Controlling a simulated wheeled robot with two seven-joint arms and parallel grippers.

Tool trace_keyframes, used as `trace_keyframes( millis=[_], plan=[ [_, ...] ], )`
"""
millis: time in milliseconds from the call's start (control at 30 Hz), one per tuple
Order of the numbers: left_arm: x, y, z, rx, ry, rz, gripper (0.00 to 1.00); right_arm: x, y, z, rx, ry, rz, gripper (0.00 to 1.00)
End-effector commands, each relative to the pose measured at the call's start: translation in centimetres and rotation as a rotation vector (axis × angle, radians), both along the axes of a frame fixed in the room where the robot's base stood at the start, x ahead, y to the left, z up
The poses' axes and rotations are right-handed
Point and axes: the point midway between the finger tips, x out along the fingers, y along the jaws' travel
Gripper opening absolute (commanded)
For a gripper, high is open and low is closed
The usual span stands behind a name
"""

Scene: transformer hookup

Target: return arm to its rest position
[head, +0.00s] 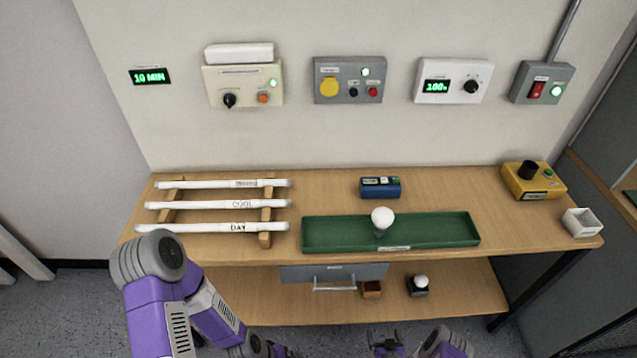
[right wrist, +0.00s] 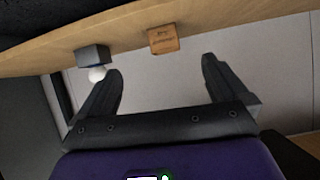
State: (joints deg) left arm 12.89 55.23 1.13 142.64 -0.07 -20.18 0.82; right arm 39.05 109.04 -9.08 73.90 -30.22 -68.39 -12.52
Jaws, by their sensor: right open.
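My right gripper (head: 385,343) is low at the bottom edge of the head view, in front of the bench's lower shelf. In the right wrist view my right gripper (right wrist: 161,68) has its two dark fingers spread wide, with nothing between them. My right arm (head: 445,343) shows only partly at the bottom edge. My left arm (head: 165,290) comes in at the lower left, bent in front of the bench's left end. Its forearm runs down to the bottom edge, and I do not see the left gripper.
The bench top (head: 330,190) holds a rack with white tubes (head: 215,205), a green tray (head: 440,232) with a white bulb (head: 382,216), a blue box (head: 380,188) and a yellow box (head: 534,181). A wooden block (right wrist: 163,40) and a dark socket (right wrist: 93,55) with a bulb are on the lower shelf.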

Motion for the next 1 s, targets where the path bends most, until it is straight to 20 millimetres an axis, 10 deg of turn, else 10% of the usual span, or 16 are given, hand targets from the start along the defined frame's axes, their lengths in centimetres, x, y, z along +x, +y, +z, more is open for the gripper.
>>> trace_keyframes(
  millis=[433, 800, 1000],
  plan=[
    [-0.1, 0.0, 1.5, 0.0, 0.002, -0.001, 1.0, -0.4, 4.2, 9.7, 0.203, 0.419, -0.037, 1.0],
    [-0.1, 0.0, 2.8, 0.0, 0.002, -0.001, 1.0, -11.5, 12.7, 24.6, 0.371, 0.905, -0.009, 1.0],
    [-0.1, 0.0, 3.0, 0.0, 0.002, -0.001, 1.0, -15.6, 14.1, 28.0, 0.39, 1.025, 0.0, 1.0]
  ],
)
